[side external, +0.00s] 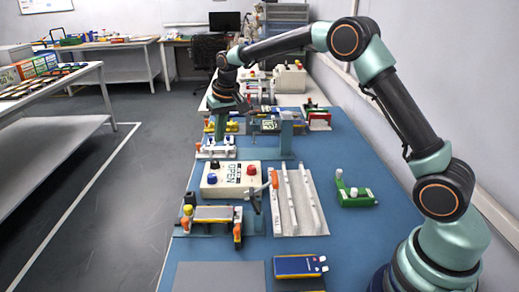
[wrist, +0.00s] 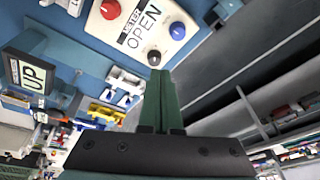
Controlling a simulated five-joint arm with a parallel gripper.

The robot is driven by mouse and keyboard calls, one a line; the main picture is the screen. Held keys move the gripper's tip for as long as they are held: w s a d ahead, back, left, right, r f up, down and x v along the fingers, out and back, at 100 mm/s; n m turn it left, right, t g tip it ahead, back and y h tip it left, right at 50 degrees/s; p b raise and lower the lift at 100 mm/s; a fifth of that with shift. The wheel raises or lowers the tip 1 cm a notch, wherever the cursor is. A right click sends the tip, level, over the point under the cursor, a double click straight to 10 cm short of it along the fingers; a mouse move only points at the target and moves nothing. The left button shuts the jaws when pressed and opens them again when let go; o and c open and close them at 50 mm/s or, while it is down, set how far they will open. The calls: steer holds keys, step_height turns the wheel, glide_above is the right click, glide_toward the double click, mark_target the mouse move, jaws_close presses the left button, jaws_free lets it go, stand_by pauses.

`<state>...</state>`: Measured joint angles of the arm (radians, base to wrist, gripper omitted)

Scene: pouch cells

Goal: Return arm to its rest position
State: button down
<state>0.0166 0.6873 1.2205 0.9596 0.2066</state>
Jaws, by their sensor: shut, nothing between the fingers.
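My arm reaches from its base at the lower right, up and over the blue bench (side external: 345,250). My gripper (side external: 219,134) points down over the bench's left side, beyond the tester box (side external: 246,181) with its OPEN label. In the wrist view my gripper (wrist: 160,73) shows two dark green fingers pressed together with nothing between them. The tester box (wrist: 120,22) shows at the top of that view, past the fingertips. In the side view the exact fingertips are small and dark against the fixtures behind.
A blue-and-yellow pouch cell (side external: 297,266) lies at the bench's front. A fixture (side external: 213,214) holds another flat cell. White rails (side external: 296,205) and a green clamp-like part (side external: 355,196) stand mid-bench. A side table (side external: 55,130) stands across the floor.

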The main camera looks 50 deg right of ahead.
steer(key=s+r+n+t, duration=0.1)
steer(key=s+r, duration=0.5)
steer(key=s, duration=0.4)
steer(key=s+r+n+t, duration=0.1)
steer(key=s+r, duration=0.4)
steer(key=s, duration=0.6)
steer(key=s+a+f, duration=0.1)
steer(key=s+f, duration=0.1)
steer(key=s, duration=0.5)
steer(key=shift+s+f+n, duration=0.3)
steer(key=shift+s, duration=0.1)
